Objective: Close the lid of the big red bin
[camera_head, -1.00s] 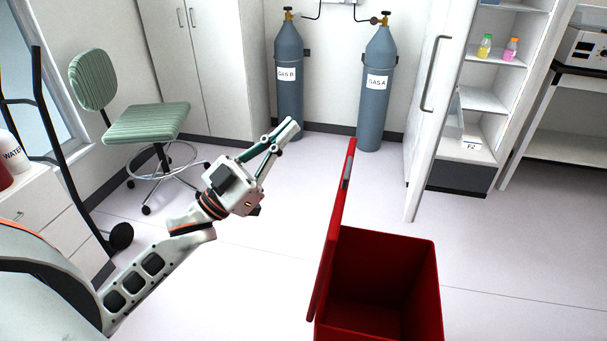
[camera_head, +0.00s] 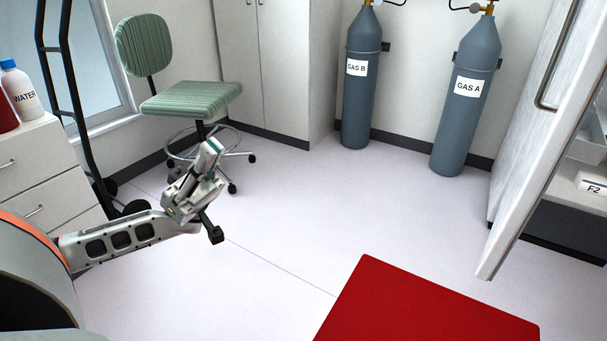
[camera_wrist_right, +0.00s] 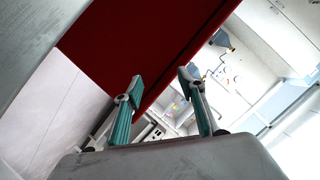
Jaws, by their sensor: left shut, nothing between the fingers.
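The big red bin's lid (camera_head: 430,305) shows in the head view as a flat red panel at the bottom right, cut off by the frame's lower edge. No opening or inside of the bin shows; whether the lid sits fully on the rim cannot be told. My left gripper (camera_head: 212,150) is shut and empty, left of the lid and well apart from it. In the right wrist view, my right gripper (camera_wrist_right: 162,86) has its fingers apart with nothing between them. A large red surface (camera_wrist_right: 130,45) of the bin lies beyond its fingers.
A green chair (camera_head: 190,98) stands behind my left gripper. Two gas cylinders, GAS B (camera_head: 361,95) and GAS A (camera_head: 468,110), stand at the back wall. An open cabinet door (camera_head: 535,130) juts out at the right. The floor (camera_head: 310,210) between is clear.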

